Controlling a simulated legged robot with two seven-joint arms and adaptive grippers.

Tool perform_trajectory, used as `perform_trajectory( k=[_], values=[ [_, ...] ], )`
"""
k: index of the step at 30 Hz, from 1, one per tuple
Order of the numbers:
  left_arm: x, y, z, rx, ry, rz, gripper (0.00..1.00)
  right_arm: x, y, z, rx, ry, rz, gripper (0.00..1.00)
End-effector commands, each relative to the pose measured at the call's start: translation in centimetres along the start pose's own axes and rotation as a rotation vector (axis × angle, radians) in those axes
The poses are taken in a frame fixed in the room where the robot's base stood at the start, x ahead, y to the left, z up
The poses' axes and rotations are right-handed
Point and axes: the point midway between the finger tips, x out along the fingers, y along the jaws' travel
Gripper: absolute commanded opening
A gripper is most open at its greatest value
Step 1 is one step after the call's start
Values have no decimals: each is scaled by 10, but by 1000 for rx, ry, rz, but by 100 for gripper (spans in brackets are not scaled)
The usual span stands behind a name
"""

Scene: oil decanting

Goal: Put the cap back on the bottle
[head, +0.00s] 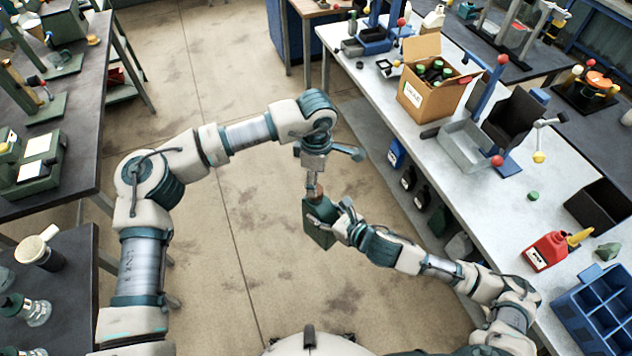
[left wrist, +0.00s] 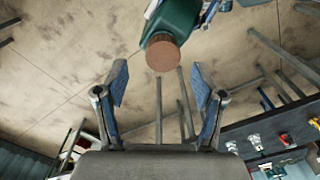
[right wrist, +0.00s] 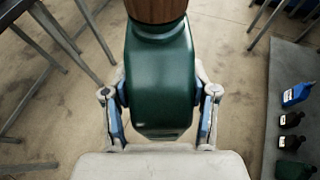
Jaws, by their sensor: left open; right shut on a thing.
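A dark green bottle (head: 318,232) is held above the floor between my two arms. It also shows in the left wrist view (left wrist: 178,18) and in the right wrist view (right wrist: 160,80). A brown cap (left wrist: 163,54) sits on the bottle's mouth; its lower part shows in the right wrist view (right wrist: 156,10). My right gripper (right wrist: 160,100) is shut on the bottle's body, one finger on each side. My left gripper (left wrist: 160,82) is open and empty. In the head view the left gripper (head: 313,180) points down just above the cap, apart from it in the left wrist view.
A long white table (head: 470,190) on the right carries a cardboard box (head: 428,98) of bottles, a small green round piece (head: 533,195), a red can (head: 545,252) and a blue divided crate (head: 600,305). Dark benches stand at left. The floor around my grippers is clear.

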Motion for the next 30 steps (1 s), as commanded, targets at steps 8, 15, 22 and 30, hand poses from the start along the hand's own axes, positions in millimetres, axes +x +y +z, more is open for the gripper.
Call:
perform_trajectory(
  k=[8, 15, 22, 30],
  values=[
    [-2, 0, 0, 0, 0, -1, 67, 0, 0, 3, -2, -7, 1, 0],
    [-10, 0, 0, -205, 0, -1, 67, 0, 0, 3, -2, -7, 1, 0],
    [-25, 0, 0, -674, 0, -1, 67, 0, 0, 3, -2, -7, 1, 0],
    [-36, -1, 0, -998, 2, -2, 67, 0, 0, 3, -2, -7, 1, 0]
  ],
)
